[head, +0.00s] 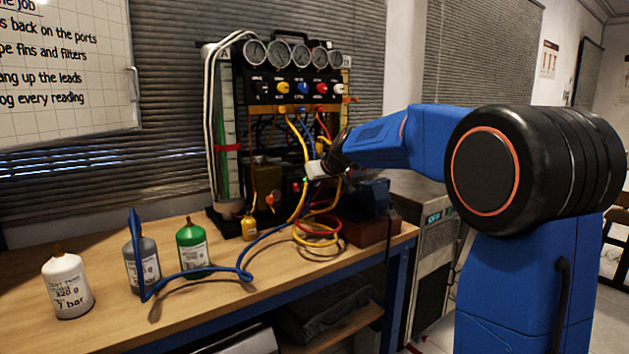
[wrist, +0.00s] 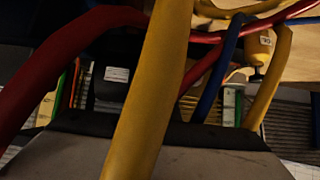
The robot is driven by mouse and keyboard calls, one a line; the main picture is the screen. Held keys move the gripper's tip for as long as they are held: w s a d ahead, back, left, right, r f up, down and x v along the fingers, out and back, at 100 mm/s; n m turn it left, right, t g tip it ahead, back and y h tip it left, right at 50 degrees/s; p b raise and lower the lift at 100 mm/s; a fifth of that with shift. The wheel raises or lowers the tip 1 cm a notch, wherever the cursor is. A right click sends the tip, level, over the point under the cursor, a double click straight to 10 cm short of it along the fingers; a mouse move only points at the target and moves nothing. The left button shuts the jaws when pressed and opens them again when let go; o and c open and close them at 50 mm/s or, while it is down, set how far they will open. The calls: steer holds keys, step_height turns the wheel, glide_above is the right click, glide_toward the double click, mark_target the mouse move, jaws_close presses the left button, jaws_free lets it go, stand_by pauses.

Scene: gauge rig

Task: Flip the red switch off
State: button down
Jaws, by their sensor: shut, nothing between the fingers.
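My gripper (head: 316,171) is at the front of the gauge rig (head: 295,55), low among the hoses, and its fingers are shut with nothing held. A small red part (head: 297,187), possibly the red switch, shows just left of and below the gripper, partly behind hoses. Whether it is on or off is too small to tell. In the wrist view a thick yellow hose (wrist: 152,90) and a red hose (wrist: 60,65) cross close to the camera. No red switch can be made out there.
A blue pump-like unit (head: 364,198) stands on a brown block right of the hoses. A white bottle (head: 68,287), a grey bottle (head: 143,268) and a green bottle (head: 192,252) stand on the bench (head: 215,305). A blue hose (head: 225,269) loops across the bench.

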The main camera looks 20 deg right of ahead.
mark_target(296, 188)
steer(key=shift+x, duration=1.5)
steer(key=shift+w+f, duration=0.1)
steer(key=shift+f, duration=0.2)
steer(key=shift+r, duration=0.1)
